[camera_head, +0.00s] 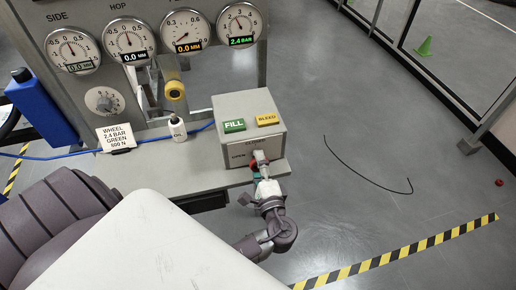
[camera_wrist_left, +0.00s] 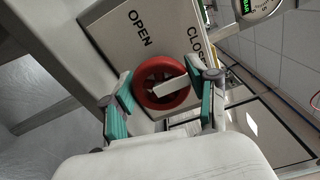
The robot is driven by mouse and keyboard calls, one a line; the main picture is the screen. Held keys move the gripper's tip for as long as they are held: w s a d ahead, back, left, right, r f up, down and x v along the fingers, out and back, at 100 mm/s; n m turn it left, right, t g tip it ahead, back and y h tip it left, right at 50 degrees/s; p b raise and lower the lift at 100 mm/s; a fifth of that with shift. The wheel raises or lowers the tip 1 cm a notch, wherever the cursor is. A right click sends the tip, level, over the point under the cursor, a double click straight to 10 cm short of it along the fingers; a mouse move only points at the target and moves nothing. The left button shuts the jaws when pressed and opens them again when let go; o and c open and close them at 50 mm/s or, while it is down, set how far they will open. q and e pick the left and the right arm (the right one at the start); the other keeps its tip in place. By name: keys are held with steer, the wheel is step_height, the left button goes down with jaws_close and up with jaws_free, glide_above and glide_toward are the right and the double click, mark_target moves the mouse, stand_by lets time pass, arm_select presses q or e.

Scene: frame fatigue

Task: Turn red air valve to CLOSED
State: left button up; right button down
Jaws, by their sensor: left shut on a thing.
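The red air valve (camera_wrist_left: 143,91) is a round wheel with a white bar on the front of a grey box (camera_head: 265,143). My left gripper (camera_wrist_left: 165,84) is shut on it, its teal-padded fingers on either side of the wheel. In the wrist view the bar runs from the wheel's middle to the right and slightly up, roughly toward the side with the CLOSED label (camera_wrist_left: 195,42), which a finger partly hides. The OPEN label (camera_wrist_left: 139,28) lies above the wheel there. In the head view, my left gripper (camera_head: 260,171) mostly covers the valve. My right gripper is not in view.
The box carries a green FILL button (camera_head: 234,126) and a yellow BLEED button (camera_head: 267,119) on top. A white oil bottle (camera_head: 178,129) and a wheel sign (camera_head: 117,138) stand left of it. Several gauges are behind. The floor to the right holds a thin black cable (camera_head: 362,177).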

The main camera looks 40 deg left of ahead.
arm_select(q)
steer(key=shift+m, duration=0.3)
steer(key=o, duration=1.2)
steer(key=shift+c, duration=0.2)
steer(key=v, duration=1.2)
steer(key=shift+f, duration=0.1)
